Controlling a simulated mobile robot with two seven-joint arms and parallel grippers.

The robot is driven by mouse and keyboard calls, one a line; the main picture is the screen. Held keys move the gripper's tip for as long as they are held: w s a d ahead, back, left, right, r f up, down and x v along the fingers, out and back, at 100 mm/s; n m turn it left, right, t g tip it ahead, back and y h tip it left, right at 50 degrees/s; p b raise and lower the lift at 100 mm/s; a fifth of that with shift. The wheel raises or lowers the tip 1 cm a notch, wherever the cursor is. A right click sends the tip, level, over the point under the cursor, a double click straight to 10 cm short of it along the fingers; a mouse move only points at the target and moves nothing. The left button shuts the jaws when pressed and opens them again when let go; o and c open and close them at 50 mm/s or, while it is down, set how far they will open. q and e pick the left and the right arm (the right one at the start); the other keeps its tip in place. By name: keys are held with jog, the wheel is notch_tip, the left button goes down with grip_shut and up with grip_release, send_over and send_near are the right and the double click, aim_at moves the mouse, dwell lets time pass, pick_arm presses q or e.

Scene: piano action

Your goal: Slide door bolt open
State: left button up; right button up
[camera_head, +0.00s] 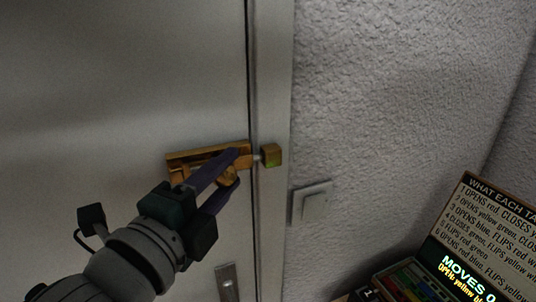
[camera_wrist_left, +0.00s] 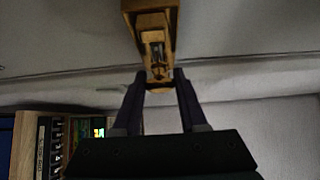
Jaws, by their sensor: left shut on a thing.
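A brass door bolt (camera_head: 200,157) is mounted on the pale door (camera_head: 110,80) near its right edge. A thin rod spans the gap from it to a brass keeper block (camera_head: 271,155) on the frame. My left gripper (camera_head: 238,163) reaches from the lower left, its two purple fingers shut on the bolt's knob, which they partly hide. In the left wrist view the brass bolt (camera_wrist_left: 152,30) runs down between the fingertips of my left gripper (camera_wrist_left: 160,78). My right gripper is in neither view.
A white light switch (camera_head: 312,203) is on the textured wall right of the frame. A metal handle plate (camera_head: 227,281) is on the door below the bolt. A lettered sign (camera_head: 485,235) and a box of coloured items (camera_head: 412,284) stand at the lower right.

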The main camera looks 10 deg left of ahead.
pick_arm(q)
grip_shut()
dwell(0.3)
dwell(0.5)
jog(key=s+a, duration=0.1)
jog(key=s+a+p, duration=0.1)
jog(key=a, duration=0.1)
jog(key=o, duration=0.9)
grip_release()
jog(key=shift+a, duration=0.1)
